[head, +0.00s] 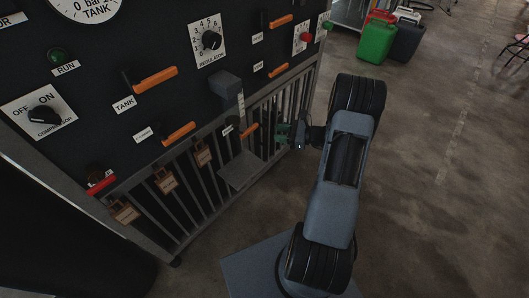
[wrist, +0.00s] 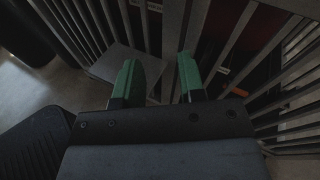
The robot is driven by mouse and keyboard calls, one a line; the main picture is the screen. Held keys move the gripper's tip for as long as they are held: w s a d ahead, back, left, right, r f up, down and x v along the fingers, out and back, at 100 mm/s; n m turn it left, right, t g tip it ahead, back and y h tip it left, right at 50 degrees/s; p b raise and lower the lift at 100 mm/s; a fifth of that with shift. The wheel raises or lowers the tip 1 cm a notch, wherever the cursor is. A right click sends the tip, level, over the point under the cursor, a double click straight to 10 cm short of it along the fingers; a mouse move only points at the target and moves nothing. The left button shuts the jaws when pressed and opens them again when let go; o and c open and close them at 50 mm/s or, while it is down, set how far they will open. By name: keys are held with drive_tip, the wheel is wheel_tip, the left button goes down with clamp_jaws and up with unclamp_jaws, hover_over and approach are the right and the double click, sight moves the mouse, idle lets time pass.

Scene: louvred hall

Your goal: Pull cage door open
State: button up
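The cage front (head: 189,196) is a run of grey vertical bars under the black control panel in the head view. I cannot tell which part is the door or whether it stands ajar. A flat grey plate (head: 242,170) sits at the bars, left of my gripper; it also shows in the wrist view (wrist: 130,62). My gripper (head: 283,133) is at the right part of the bars. In the wrist view its two green fingers (wrist: 158,80) are apart, with a grey upright behind the gap. I cannot tell whether either finger touches a bar.
The black panel (head: 100,75) carries orange levers (head: 155,79), dials and labels. Orange padlock-like tags (head: 165,180) hang along the bars. A green canister (head: 377,40) and a dark one (head: 408,42) stand at the back. The concrete floor (head: 440,200) on the right is clear.

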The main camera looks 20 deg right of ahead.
sight(264, 143)
drive_tip(key=d+f+m+t+h+b, duration=0.2)
drive_tip(key=d+f+m+t+b, duration=0.35)
drive_tip(key=f, duration=0.65)
drive_tip(key=shift+g, duration=0.45)
drive_tip(key=b+x, duration=0.1)
drive_tip(key=x, duration=0.5)
drive_tip(key=b+x, duration=0.1)
drive_tip(key=x, duration=0.6)
drive_tip(key=shift+w+d+f, duration=0.15)
drive_tip(key=shift+w, duration=0.2)
drive_tip(key=shift+c, duration=0.5)
clamp_jaws()
